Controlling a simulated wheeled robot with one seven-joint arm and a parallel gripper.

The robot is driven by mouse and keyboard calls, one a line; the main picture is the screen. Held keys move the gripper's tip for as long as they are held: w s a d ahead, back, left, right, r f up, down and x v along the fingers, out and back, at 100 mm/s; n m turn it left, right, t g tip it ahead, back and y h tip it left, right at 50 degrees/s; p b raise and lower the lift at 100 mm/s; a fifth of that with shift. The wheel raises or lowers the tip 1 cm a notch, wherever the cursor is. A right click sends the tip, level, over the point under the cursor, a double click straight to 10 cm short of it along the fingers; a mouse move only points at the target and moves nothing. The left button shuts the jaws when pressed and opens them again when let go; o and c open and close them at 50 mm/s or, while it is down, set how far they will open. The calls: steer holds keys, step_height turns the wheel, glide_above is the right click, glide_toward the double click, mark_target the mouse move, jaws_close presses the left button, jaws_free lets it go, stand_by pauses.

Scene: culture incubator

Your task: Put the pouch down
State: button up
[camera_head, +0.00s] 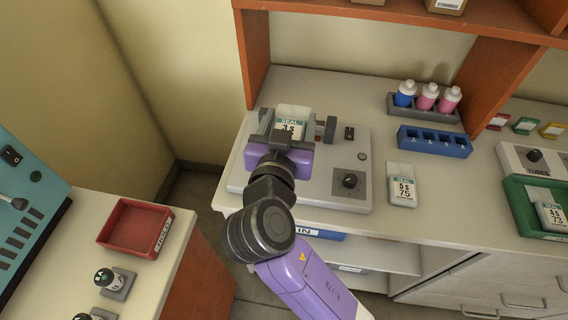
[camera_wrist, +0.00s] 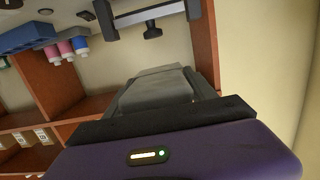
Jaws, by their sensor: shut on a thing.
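My gripper (camera_head: 288,135) is shut on a pale pouch (camera_head: 291,126) with a teal-banded label reading "SEAL" above partly hidden characters. The pouch is over the left part of a flat grey machine (camera_head: 338,190) on the counter. I cannot tell whether it touches the machine. In the wrist view the pouch (camera_wrist: 155,88) shows grey between the dark fingers. A dark bar assembly (camera_wrist: 150,18) of the machine is beyond it. A second pouch (camera_head: 403,192), marked 75, lies on the counter right of the machine.
A green tray (camera_head: 522,212) at the right holds a pouch marked 73. A blue rack (camera_head: 435,142) and a bottle holder (camera_head: 412,111) stand behind. A red tray (camera_head: 157,213) is on the separate left bench. Orange shelf uprights border the counter. Bare counter surrounds pouch 75.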

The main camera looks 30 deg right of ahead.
step_height(320, 180, down, 14)
steer(key=shift+d, duration=0.1)
stand_by(0.4)
steer(key=shift+f, duration=0.2)
steer(key=o, duration=1.4)
steer(key=shift+r, duration=0.15)
steer(key=shift+r, duration=0.15)
steer(key=b+v, duration=0.2)
steer(key=v, duration=0.8)
steer(key=shift+s+a, duration=0.2)
steer(key=shift+s, duration=0.15)
steer(key=shift+s+a, duration=0.35)
steer(key=shift+s, duration=0.15)
